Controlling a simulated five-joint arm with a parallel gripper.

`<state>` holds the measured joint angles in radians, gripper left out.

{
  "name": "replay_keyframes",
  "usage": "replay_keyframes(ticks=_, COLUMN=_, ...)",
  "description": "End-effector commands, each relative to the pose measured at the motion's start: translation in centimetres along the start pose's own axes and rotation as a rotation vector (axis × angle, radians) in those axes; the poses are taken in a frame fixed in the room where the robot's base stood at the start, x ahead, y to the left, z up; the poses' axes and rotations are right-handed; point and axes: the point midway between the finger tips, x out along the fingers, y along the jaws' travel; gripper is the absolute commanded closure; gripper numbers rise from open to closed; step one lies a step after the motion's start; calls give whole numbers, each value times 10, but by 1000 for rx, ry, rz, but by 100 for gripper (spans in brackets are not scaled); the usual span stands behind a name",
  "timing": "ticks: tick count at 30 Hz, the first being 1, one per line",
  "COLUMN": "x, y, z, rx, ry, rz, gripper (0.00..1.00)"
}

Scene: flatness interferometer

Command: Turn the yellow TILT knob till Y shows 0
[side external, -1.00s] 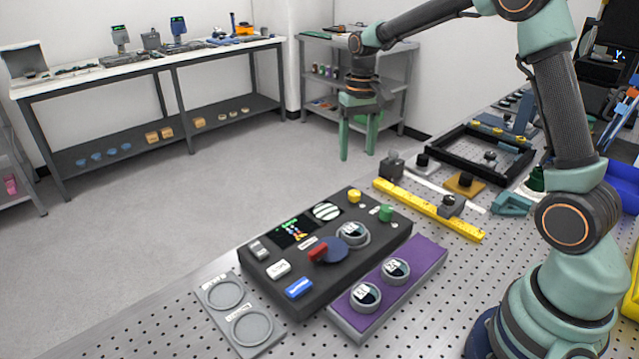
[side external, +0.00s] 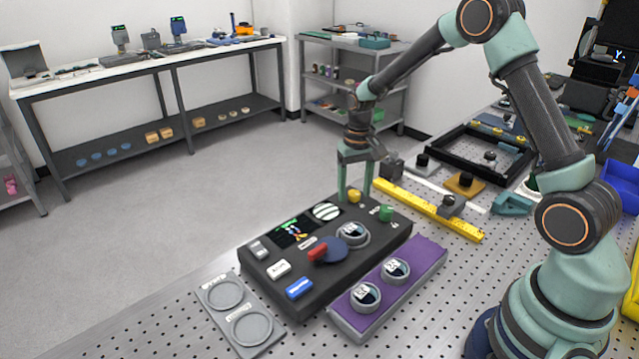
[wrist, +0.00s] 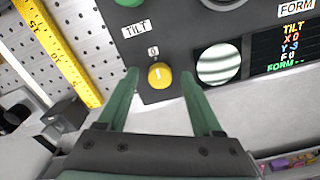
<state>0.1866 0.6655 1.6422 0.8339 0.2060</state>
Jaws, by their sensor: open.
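The yellow TILT knob (side external: 354,196) sits near the far edge of the dark instrument box (side external: 262,276). In the wrist view the knob (wrist: 159,75) has a pale pointer line running up toward a small "0" label. My gripper (side external: 355,188) points down over it. Its two green fingers are open, one on each side of the knob, with gaps visible in the wrist view (wrist: 158,85). The readout screen (wrist: 288,45) shows TILT, X 0, a Y value that looks like -3, and F 0.
A round striped fringe window (wrist: 218,65) is beside the knob. A green knob (side external: 386,213) and a dark, round-topped part with a red handle (side external: 318,253) are on the same box.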

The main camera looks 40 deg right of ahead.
Motion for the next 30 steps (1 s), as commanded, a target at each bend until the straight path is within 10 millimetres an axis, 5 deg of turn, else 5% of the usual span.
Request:
replay_keyframes(ticks=1, x=0, y=0, z=0, rx=0, ry=0, rz=0, gripper=33)
replay_keyframes(ticks=6, x=0, y=0, z=0, rx=0, ry=0, rz=0, gripper=98)
replay_keyframes(ticks=17, x=-1, y=0, z=0, rx=41, ry=0, rz=0, gripper=100)
replay_keyframes(ticks=30, x=-1, y=0, z=0, rx=340, ry=1, rz=0, gripper=100)
